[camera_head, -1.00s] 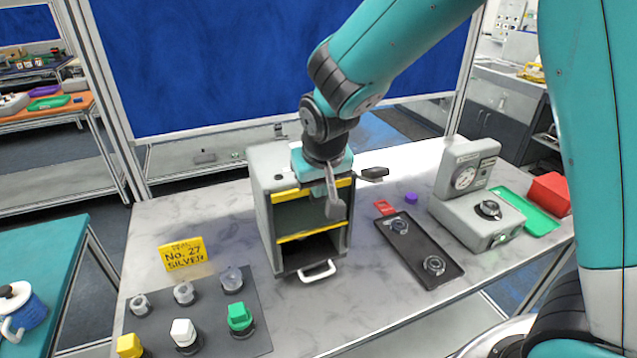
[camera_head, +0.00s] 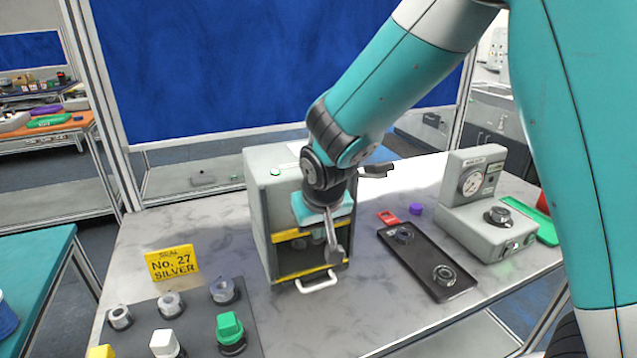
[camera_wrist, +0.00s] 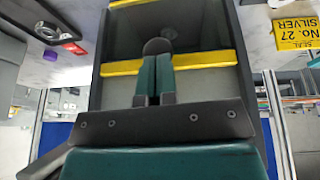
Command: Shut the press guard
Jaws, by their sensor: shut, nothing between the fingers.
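The press is a grey box (camera_head: 262,215) on the table. Its guard is a clear panel with a yellow upper bar (camera_head: 290,235) and a yellow lower bar (camera_head: 300,274). The lower bar is near the bottom of the press front, just above a white handle (camera_head: 318,283). My gripper (camera_head: 333,252) is shut and empty, pointing down in front of the guard. In the wrist view, my fingers (camera_wrist: 157,50) overlap a yellow guard bar (camera_wrist: 205,59); I cannot tell whether they touch it. My wrist hides part of the upper front. A small green light (camera_head: 275,171) shows on top.
A black tray (camera_head: 412,262) with round parts lies right of the press, with a grey gauge unit (camera_head: 480,228) beyond it. A yellow sign (camera_head: 171,263) and a dark mat (camera_head: 195,312) with several parts are at left.

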